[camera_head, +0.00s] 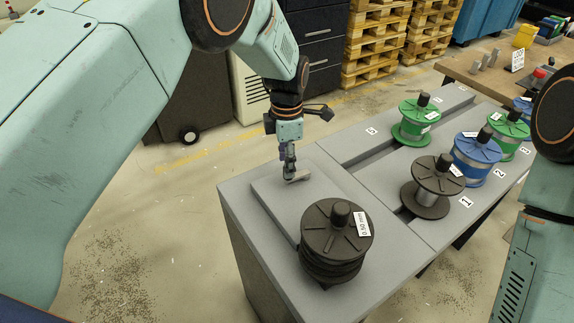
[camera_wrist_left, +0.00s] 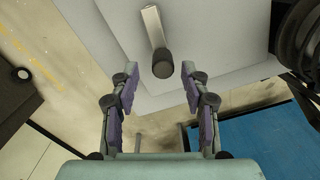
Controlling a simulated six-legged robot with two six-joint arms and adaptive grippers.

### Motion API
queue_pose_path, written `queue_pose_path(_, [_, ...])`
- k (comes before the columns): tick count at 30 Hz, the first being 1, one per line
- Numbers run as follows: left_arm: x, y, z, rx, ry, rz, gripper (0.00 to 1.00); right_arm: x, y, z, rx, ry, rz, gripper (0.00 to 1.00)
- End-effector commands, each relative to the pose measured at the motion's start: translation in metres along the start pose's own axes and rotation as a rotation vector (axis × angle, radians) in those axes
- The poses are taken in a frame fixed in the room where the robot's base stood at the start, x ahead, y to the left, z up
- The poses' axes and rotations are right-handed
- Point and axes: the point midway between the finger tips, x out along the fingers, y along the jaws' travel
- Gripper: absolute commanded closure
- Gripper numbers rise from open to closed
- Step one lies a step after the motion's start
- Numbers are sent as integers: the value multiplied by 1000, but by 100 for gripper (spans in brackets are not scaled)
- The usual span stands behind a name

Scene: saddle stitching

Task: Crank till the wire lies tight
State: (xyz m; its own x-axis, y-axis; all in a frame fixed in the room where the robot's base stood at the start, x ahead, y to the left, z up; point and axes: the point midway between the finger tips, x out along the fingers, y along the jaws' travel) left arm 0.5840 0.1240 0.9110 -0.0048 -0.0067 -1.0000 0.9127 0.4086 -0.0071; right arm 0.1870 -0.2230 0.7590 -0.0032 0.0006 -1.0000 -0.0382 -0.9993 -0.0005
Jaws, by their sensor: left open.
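My left gripper (camera_head: 289,172) points down over the near grey bench, close to a small crank. The crank shows as a short light metal arm (camera_head: 300,177) in the head view. In the left wrist view it is a metal bar (camera_wrist_left: 152,27) with a dark round knob (camera_wrist_left: 162,63) at its end. The gripper's two fingers (camera_wrist_left: 163,82) are spread, with the knob ahead of and between their tips, not clamped. A black spool (camera_head: 336,240) labelled 0.50 mm stands upright at the bench front. I cannot make out any wire. My right gripper is out of view.
A dark spool (camera_head: 433,187), a blue spool (camera_head: 477,157) and green spools (camera_head: 415,120) stand on the grey rack with numbered tags to the right. Pallets (camera_head: 376,38) and a dark drawer cabinet (camera_head: 317,40) are behind. Floor left of the bench is open.

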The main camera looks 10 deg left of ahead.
Motion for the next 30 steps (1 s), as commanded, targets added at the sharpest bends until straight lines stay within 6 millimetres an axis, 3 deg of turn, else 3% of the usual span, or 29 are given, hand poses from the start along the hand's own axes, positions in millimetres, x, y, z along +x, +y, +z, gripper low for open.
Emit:
queue_pose_path(6, [23,1,0,1,0,1,54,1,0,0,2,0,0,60])
queue_pose_path(16, [26,4,2,1,-1,2,54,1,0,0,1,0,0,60])
queue_pose_path(30, [26,5,2,1,0,1,93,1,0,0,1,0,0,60])
